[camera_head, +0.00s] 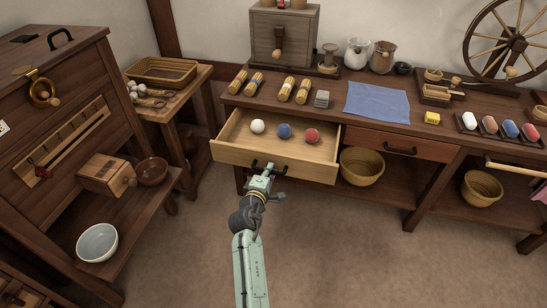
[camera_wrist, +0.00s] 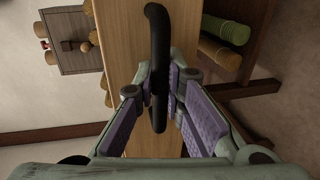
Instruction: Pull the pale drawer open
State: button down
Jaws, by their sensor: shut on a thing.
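The pale drawer (camera_head: 230,150) stands pulled out from under the bench top, and its inside shows in the head view. A white ball (camera_head: 258,126), a blue ball (camera_head: 284,131) and a red ball (camera_head: 312,135) lie in it. Its dark bar handle (camera_wrist: 158,60) is on the front panel. My gripper (camera_head: 262,172) is at the middle of that front. In the wrist view my gripper (camera_wrist: 161,92) has its purple-padded fingers on both sides of the handle, shut on it. The drawer front (camera_wrist: 127,45) fills the middle behind the handle.
A darker drawer (camera_head: 385,143), shut, is to the right. Baskets (camera_head: 361,167) stand on the shelf below. The bench top (camera_head: 330,112) holds yarn bundles, a blue cloth (camera_head: 377,103) and jars. A dark cabinet (camera_head: 60,130) stands at left. The floor (camera_head: 330,240) in front is clear.

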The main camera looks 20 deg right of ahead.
jog(key=f+v, duration=0.1)
jog(key=v, duration=0.5)
jog(key=shift+a+f, duration=0.1)
jog(key=c, duration=1.9)
grip_release()
jog(key=shift+c, duration=0.2)
jog(key=shift+s, duration=0.1)
jog(key=v, duration=0.7)
jog(key=shift+s, duration=0.2)
jog(key=shift+a, duration=0.15)
